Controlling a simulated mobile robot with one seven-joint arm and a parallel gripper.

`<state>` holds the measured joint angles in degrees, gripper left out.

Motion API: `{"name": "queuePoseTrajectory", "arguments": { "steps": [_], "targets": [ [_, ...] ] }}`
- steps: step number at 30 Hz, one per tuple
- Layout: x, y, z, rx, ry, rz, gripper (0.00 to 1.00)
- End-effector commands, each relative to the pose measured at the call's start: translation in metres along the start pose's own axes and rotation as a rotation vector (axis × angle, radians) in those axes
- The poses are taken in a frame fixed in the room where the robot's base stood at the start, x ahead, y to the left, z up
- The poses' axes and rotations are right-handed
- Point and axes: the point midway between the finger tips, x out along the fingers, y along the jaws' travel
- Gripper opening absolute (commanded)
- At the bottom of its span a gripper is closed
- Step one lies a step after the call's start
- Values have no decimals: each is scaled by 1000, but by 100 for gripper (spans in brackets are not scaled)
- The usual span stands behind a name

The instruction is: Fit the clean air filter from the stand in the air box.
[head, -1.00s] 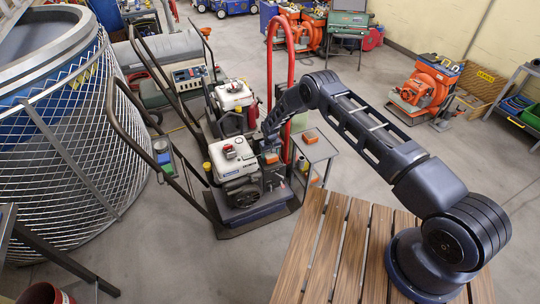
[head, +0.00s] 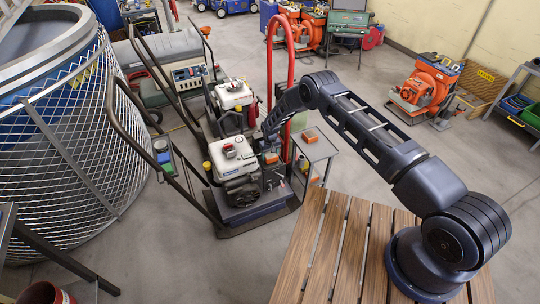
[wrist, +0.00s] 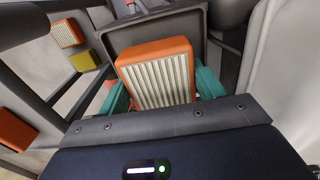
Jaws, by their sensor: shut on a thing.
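The held air filter (wrist: 156,84) has an orange frame and pale, clean-looking pleats. In the wrist view the teal fingers of my gripper (wrist: 160,88) are shut on its two sides. A dark, open, box-like housing, seemingly the air box (wrist: 193,22), frames the filter from behind. I cannot tell whether the filter is inside it or just over its opening. In the head view my gripper (head: 270,152) is at the engine of the nearest aerator, with an orange bit of filter showing. The stand (head: 322,150) is just right of the engine, with an orange item (head: 310,136) on top.
The nearest aerator's white engine (head: 234,158) and its handle bars (head: 125,130) are close on the left. A red hoop (head: 291,60) rises behind my gripper. In the wrist view another orange pleated filter (wrist: 67,33) and a yellow block (wrist: 84,61) lie at upper left.

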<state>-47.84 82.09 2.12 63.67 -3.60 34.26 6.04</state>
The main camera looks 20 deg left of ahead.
Motion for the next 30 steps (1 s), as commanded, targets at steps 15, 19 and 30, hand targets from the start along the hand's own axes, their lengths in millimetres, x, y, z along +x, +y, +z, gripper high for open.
{"name": "queuePoseTrajectory", "arguments": {
  "steps": [15, 19, 30],
  "targets": [
    [11, 0, 0, 0, 0, 0, 47],
    [11, 0, 0, 0, 0, 0, 47],
    [11, 0, 0, 0, 0, 0, 92]
  ]
}}
